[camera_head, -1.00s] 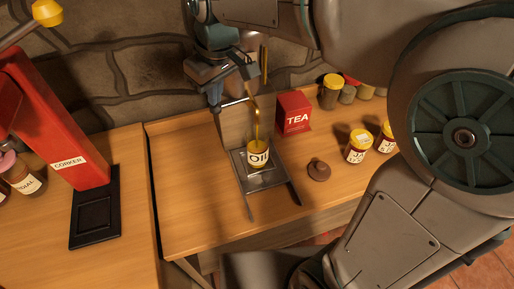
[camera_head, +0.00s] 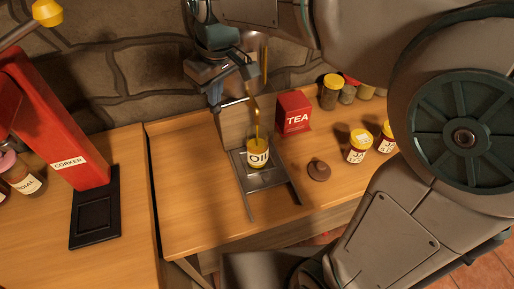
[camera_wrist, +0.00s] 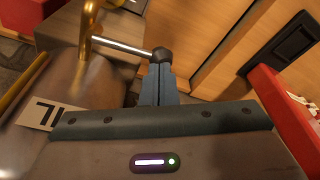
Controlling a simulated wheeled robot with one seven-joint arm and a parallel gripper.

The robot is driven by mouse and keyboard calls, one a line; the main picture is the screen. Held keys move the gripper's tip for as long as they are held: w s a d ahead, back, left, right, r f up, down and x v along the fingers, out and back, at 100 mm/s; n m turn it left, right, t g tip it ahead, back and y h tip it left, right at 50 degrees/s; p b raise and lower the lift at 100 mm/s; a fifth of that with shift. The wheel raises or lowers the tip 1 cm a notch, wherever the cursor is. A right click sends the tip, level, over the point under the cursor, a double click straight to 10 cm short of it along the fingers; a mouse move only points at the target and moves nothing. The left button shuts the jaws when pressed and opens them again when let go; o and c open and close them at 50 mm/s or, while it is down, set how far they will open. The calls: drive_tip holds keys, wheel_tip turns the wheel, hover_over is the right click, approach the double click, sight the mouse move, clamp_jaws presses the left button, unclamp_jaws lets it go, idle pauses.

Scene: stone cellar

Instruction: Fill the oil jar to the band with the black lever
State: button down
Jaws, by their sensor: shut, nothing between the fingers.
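The oil jar (camera_head: 258,158), a small glass jar labelled OIL, stands upright on a metal drip tray (camera_head: 283,187). A thin golden stream of oil (camera_head: 257,122) runs down into it from above. Golden oil shows inside, but the label hides much of it, and I cannot make out the band. The lever (camera_wrist: 122,46) is a silver rod with a black knob (camera_wrist: 162,54), joined to a brass tap (camera_wrist: 86,32). My gripper (camera_wrist: 159,72) is shut and empty, its fingertips right at the knob, apparently touching it. In the head view my gripper (camera_head: 214,102) is beside the rod's end.
A red TEA box (camera_head: 293,113) stands right of the jar. A brown lid (camera_head: 319,171) and yellow-capped jars (camera_head: 357,146) are further right. The red corker (camera_head: 60,125) is on the left. The wooden bench (camera_head: 190,200) is clear left of the tray.

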drive_tip(key=shift+r+p, duration=0.4)
drive_tip(key=shift+r, duration=0.05)
idle(2.4)
drive_tip(key=shift+r+p, duration=1.2)
drive_tip(key=shift+r, duration=0.3)
drive_tip(key=shift+r, duration=0.1)
wheel_tip(320, 180, up, 5)
drive_tip(key=p, duration=0.4)
drive_tip(key=s+d+f+m, duration=0.3)
drive_tip(key=s+d, duration=0.1)
drive_tip(key=d, duration=0.2)
drive_tip(key=s+d+f+m+t+h, duration=0.1)
drive_tip(key=s+d+f+m, duration=0.2)
drive_tip(key=d, duration=0.4)
drive_tip(key=s+d+f+m, duration=0.3)
drive_tip(key=s+d, duration=0.2)
drive_tip(key=d, duration=0.1)
drive_tip(key=shift+s+d+h, duration=0.2)
drive_tip(key=shift+d+h, duration=0.1)
drive_tip(key=shift+d, duration=0.1)
drive_tip(key=shift+r, duration=0.1)
